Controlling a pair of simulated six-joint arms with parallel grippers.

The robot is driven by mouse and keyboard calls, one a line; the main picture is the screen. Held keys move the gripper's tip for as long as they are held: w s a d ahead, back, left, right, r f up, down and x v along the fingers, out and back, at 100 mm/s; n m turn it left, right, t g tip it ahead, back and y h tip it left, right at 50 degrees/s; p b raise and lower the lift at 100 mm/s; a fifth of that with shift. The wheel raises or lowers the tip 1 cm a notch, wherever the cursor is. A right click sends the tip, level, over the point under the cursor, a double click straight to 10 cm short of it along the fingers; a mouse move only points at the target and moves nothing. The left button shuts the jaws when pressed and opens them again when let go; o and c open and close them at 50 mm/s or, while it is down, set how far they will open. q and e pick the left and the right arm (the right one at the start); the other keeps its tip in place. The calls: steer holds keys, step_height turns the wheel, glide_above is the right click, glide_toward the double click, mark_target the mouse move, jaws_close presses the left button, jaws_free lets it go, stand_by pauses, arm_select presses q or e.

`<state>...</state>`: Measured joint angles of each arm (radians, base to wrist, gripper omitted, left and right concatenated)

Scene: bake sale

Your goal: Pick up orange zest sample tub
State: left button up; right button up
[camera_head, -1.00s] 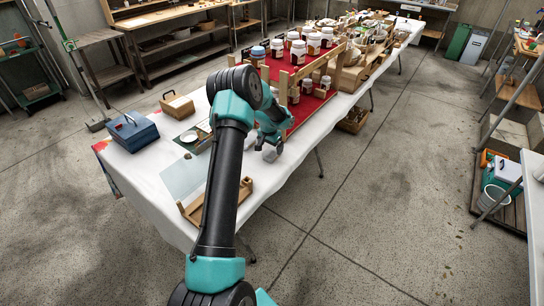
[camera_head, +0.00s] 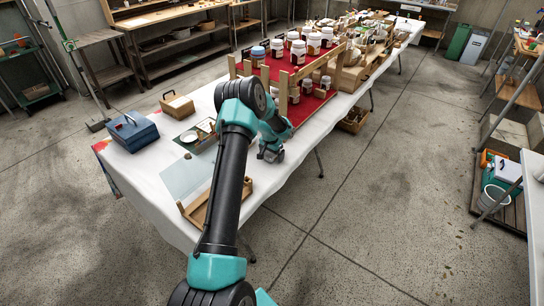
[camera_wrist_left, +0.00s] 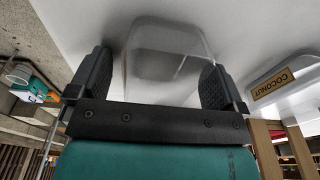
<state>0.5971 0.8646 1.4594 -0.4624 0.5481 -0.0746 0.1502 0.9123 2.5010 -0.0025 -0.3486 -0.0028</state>
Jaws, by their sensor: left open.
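In the left wrist view a clear, rounded plastic tub (camera_wrist_left: 165,50) lies between the two fingers of my left gripper (camera_wrist_left: 160,85). The fingers are open, with a gap on both sides of the tub. No label shows on it, so I cannot tell its flavour. A second tub, labelled COCONUT (camera_wrist_left: 285,82), is to the right, outside the fingers. In the head view my left gripper (camera_head: 270,153) is low at the table's right edge, and I cannot make out the tub there. My right gripper is not in view.
A red-lined wooden rack (camera_head: 300,105) with several jars stands just behind the gripper. A blue box (camera_head: 133,131), a small wooden box (camera_head: 177,105) and a wooden tray (camera_head: 205,207) are on the white-covered table (camera_head: 150,180). Concrete floor lies open to the right.

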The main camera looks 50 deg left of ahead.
mark_target(272, 157)
arm_select(q)
steer(key=shift+f, duration=0.1)
stand_by(0.3)
steer(key=c, duration=1)
steer(key=shift+r, duration=0.45)
step_height(272, 157, up, 3)
steer(key=shift+r, duration=0.1)
steer(key=s+d, duration=0.3)
steer(key=d, duration=0.1)
steer(key=s+d, duration=0.4)
steer(key=s+d+r, duration=0.1)
steer(key=s+d, duration=0.2)
steer(key=d, duration=0.1)
steer(key=shift+s, duration=0.35)
